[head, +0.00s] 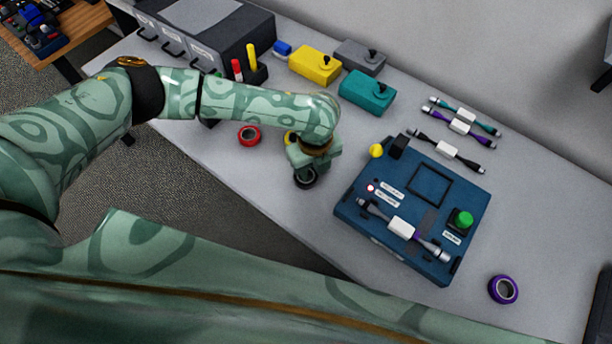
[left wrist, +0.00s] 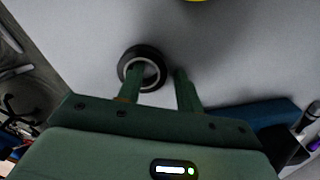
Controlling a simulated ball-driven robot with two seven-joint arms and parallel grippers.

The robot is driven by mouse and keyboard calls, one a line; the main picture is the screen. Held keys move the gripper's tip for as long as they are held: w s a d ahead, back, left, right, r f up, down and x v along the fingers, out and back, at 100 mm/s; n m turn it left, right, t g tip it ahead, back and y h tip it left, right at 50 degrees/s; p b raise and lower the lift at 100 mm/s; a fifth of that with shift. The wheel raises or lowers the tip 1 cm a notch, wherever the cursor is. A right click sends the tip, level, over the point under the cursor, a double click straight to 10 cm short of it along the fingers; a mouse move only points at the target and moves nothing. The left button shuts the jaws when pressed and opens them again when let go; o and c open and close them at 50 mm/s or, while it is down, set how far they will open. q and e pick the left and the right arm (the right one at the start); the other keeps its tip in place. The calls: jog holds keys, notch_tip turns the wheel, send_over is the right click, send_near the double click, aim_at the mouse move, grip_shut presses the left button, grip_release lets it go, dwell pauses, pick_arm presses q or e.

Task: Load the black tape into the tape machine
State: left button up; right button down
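The black tape (head: 306,184) lies on the table left of the tape machine; it also shows in the left wrist view (left wrist: 142,49). The tape machine (head: 350,211) is a blue box with a green button, a yellow knob and a cable lying across its front. Its edge shows in the left wrist view (left wrist: 262,108). My left gripper (head: 302,170) points down over the black tape. In the left wrist view my left gripper (left wrist: 158,72) has parted fingers, one overlapping the ring's hole and one right of the ring. Contact cannot be told. My right gripper is not seen.
A red tape (head: 249,135) and a partly hidden yellow tape (head: 289,138) lie nearby. A purple tape (head: 503,289) lies right of the machine. Yellow (head: 315,65), grey and teal (head: 367,93) boxes and several cables stand or lie behind.

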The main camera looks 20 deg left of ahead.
pick_arm(q)
jog(key=shift+r, duration=0.1)
grip_shut()
